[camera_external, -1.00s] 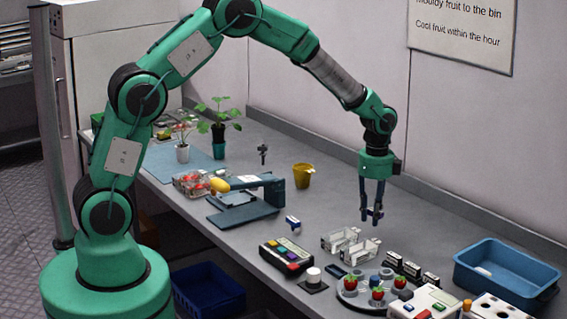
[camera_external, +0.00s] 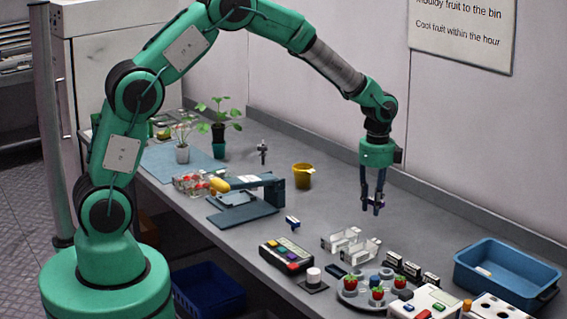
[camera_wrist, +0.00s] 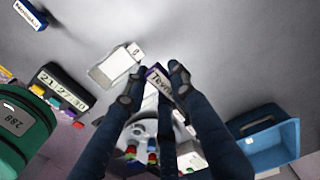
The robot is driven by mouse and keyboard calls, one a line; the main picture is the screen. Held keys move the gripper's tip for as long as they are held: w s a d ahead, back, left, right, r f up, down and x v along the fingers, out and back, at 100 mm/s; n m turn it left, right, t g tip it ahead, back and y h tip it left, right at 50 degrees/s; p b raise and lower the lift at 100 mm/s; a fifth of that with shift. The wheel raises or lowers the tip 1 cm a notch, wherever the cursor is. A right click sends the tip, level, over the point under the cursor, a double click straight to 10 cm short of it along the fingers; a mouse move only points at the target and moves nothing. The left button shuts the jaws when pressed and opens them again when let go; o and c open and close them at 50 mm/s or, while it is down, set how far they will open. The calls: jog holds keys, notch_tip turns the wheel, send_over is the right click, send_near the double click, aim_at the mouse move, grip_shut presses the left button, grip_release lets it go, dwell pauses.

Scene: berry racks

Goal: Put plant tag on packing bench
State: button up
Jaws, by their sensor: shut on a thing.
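My gripper (camera_external: 373,204) is above the grey bench (camera_external: 320,205), near its back side. In the wrist view my gripper (camera_wrist: 155,88) is shut on a small tag (camera_wrist: 158,82) with a white lettered face and a purple edge. This looks like the plant tag; the fingers hide part of it and its lettering is only partly readable. In the external view the tag is too small to make out clearly. The tag appears held clear of the bench top.
Clear holders (camera_external: 341,239), a round tray (camera_external: 351,299) with strawberries and a keypad device (camera_external: 286,255) stand in front. A blue bin (camera_external: 507,272) is at right. Another small label (camera_external: 292,223) lies left. A yellow cup (camera_external: 303,176) stands behind; bench between is clear.

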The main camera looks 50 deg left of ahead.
aim_at(371, 199)
jog(key=shift+r, duration=0.15)
jog(key=r, duration=0.2)
jog(key=a+r, duration=0.1)
jog(key=r, duration=0.1)
jog(key=shift+r, duration=0.4)
jog(key=s+a+n, duration=0.3)
jog(key=a, duration=1)
jog(key=s+a+n, duration=0.3)
jog(key=s+a, duration=0.1)
jog(key=a, duration=1)
jog(key=s+a+n, duration=0.3)
jog(key=a, duration=1)
jog(key=s+a+n, duration=0.8)
jog(key=s+a, duration=1.6)
jog(key=s, duration=0.2)
notch_tip(371, 199, down, 10)
jog(key=shift+w+d+r+b, duration=0.2)
jog(key=shift+b, duration=0.1)
